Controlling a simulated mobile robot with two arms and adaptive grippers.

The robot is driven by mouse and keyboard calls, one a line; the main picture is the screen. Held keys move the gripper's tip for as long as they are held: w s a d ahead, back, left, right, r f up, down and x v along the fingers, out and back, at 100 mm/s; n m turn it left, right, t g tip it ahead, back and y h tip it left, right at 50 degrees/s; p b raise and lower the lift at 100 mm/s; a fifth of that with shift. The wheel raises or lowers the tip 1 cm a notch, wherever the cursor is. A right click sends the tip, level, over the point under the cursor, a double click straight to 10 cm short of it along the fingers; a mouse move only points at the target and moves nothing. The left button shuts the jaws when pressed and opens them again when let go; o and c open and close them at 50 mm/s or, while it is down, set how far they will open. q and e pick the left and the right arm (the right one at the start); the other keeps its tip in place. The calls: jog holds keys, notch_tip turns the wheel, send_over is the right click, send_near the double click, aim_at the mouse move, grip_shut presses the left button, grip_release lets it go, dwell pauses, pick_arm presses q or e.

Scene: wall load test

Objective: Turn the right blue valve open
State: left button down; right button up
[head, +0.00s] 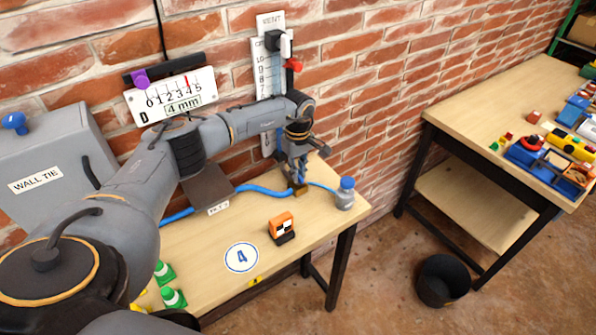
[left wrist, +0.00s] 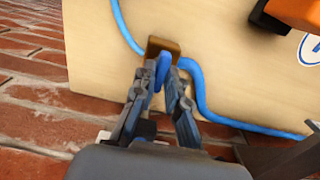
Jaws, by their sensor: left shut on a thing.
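A brass valve body (head: 300,190) sits in the blue hose line near the table's back edge; it also shows in the left wrist view (left wrist: 163,46). Its blue handle (left wrist: 163,71) stands between the fingers of my left gripper (head: 298,176). The left gripper, seen close in the left wrist view (left wrist: 161,82), is shut on that handle from above. In the head view the fingers largely hide the handle. My right gripper is in neither view.
The blue hose (head: 262,190) runs along the table (head: 205,250) to a grey bottle (head: 345,194) with a blue cap. An orange device (head: 281,228) lies in front. A brick wall with gauges (head: 172,96) stands behind.

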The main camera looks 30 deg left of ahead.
pick_arm(q)
jog(key=shift+n+b, duration=0.45)
jog(key=shift+n, duration=0.25)
jog(key=n+b, duration=0.1)
jog(key=n, duration=0.1)
jog(key=shift+n, duration=0.3)
jog(key=n+b, duration=0.1)
jog(key=n, duration=0.4)
jog(key=shift+b, duration=0.3)
jog(key=n, duration=0.5)
jog(key=shift+b, duration=0.3)
jog(key=shift+r+n, duration=0.1)
jog(key=shift+n, duration=1.8)
jog(key=shift+w, duration=0.1)
jog(key=c, duration=1.4)
grip_release()
jog(key=shift+o, duration=0.2)
